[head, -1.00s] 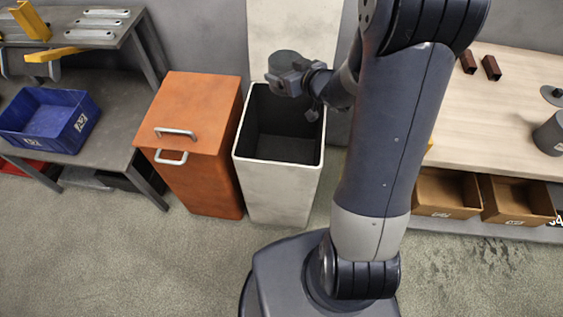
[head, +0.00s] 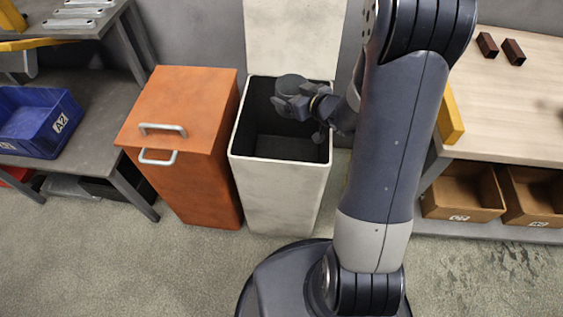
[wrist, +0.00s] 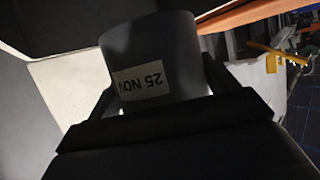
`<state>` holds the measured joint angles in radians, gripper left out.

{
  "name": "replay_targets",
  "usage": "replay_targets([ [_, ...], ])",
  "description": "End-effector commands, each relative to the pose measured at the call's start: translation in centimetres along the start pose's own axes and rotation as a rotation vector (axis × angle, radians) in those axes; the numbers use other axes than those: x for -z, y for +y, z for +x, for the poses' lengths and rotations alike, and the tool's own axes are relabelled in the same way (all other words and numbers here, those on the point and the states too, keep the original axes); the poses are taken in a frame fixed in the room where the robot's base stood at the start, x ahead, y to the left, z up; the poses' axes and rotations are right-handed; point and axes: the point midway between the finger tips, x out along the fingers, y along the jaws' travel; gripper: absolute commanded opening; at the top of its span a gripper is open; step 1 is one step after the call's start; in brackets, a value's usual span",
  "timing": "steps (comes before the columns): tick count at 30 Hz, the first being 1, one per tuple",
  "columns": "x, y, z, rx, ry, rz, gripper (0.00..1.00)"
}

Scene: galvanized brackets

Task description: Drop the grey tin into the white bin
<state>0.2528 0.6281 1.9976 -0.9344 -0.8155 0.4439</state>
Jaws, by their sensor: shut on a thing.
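The grey tin (head: 292,84) is held in my gripper (head: 294,102), above the open mouth of the white bin (head: 278,192). In the wrist view the tin (wrist: 158,50) stands between the two fingers of my gripper (wrist: 162,98), with a pale label reading "25 NOV" on its side. The bin's lid (head: 293,40) is raised behind it. The inside of the bin is dark and looks empty where it shows; my gripper and arm hide part of the opening.
A closed orange bin (head: 185,135) with metal handles stands left of the white bin. A blue crate (head: 40,122) sits on a grey bench at the left.

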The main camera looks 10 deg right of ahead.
Motion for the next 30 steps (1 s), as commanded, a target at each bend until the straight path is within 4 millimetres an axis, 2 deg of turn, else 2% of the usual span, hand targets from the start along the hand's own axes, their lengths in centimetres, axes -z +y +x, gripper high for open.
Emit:
replay_targets([
  [1, -0.9, 0.0, 0.4, 0.000, 0.001, 0.000, 0.52],
  [10, -3.8, 0.0, 1.6, 0.000, 0.001, -0.001, 0.52],
  [22, -4.2, 0.0, 1.8, 0.000, 0.001, -0.001, 0.52],
  [23, -4.2, 0.0, 1.8, 0.000, 0.001, -0.001, 0.83],
  [30, -4.2, 0.0, 1.8, 0.000, 0.001, -0.001, 1.00],
])
